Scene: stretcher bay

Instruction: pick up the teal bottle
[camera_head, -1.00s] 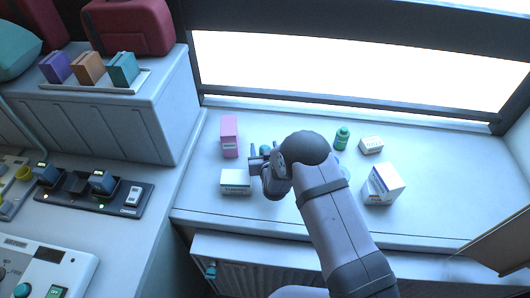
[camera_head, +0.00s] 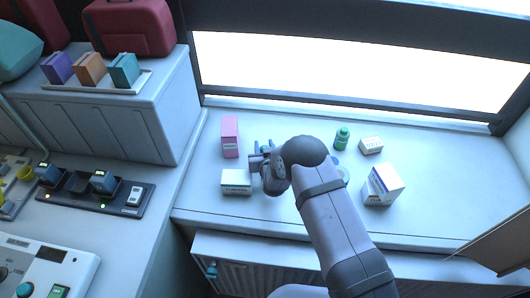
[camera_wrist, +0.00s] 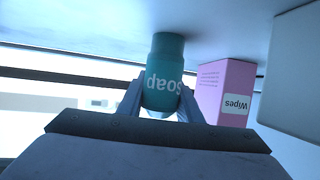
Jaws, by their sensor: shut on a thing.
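The teal bottle (camera_wrist: 163,62) with white "Soap" lettering is between my gripper's fingers in the wrist view, which shows it upside down. My gripper (camera_wrist: 160,108) is shut on it, with a finger on each side. In the head view only a small teal bit of the bottle (camera_head: 265,149) shows past my gripper (camera_head: 263,147); my wrist hides the rest. I cannot tell whether its base touches the counter.
A pink wipes box (camera_head: 230,137) stands close on the left, and a white-green box (camera_head: 236,182) lies nearer the front. On the right are a green bottle (camera_head: 342,139), a small white box (camera_head: 371,145) and a larger white box (camera_head: 383,185). The counter's far right is clear.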

